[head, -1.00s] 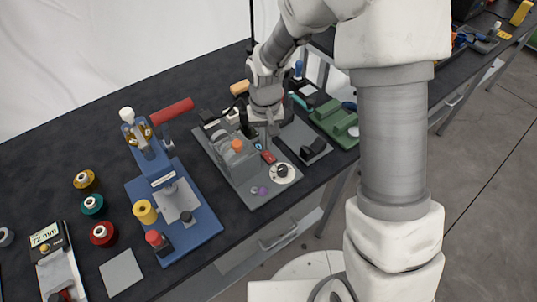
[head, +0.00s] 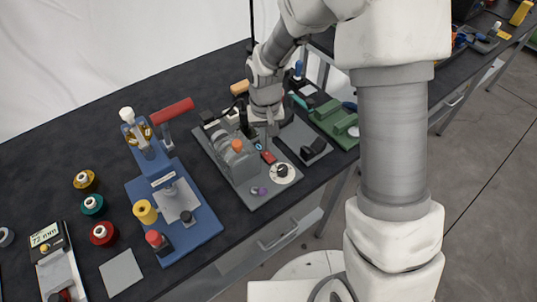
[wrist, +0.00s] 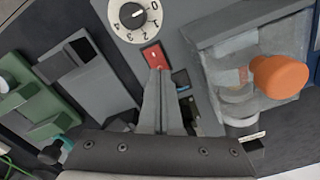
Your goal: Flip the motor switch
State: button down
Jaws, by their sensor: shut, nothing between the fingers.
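The motor switch, a small red rocker (wrist: 153,57), sits on a grey machine panel (wrist: 189,68) just below a white numbered dial. It also shows in the head view as a small red patch (head: 269,157). My gripper (wrist: 161,71) is shut and empty, with its fingertips at the lower edge of the red switch. I cannot tell whether they touch it. In the head view my gripper (head: 262,138) points down over the grey machine, and its tips are hard to make out.
The white dial with a black knob (wrist: 131,15) lies just beyond the switch. A grey housing with an orange knob (wrist: 280,77) stands close on the right. A dark block (wrist: 81,48) and a green fixture (wrist: 30,103) are on the left. A blue press (head: 185,213) stands beside the machine.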

jog(key=shift+f+b, duration=0.75)
jog(key=shift+f, duration=0.2)
dwell(0.4)
jog(key=shift+r+p, duration=2.45)
jog(key=shift+r, duration=1.05)
notch_tip(320, 180, up, 15)
jog(key=t, duration=0.3)
send_over(266, 153)
jog(key=s+d, duration=0.6)
jog(key=d, duration=0.1)
jog(key=s+d+r+t, duration=0.1)
jog(key=s+d+r, duration=0.1)
jog(key=s, duration=0.4)
jog(key=s+d+r+t, duration=0.1)
jog(key=s+d+r, duration=0.2)
jog(key=s+r, duration=0.2)
jog(key=shift+s+d+r+m+t, duration=0.2)
jog(key=shift+s+r+m+t, duration=0.15)
jog(key=shift+s, duration=0.5)
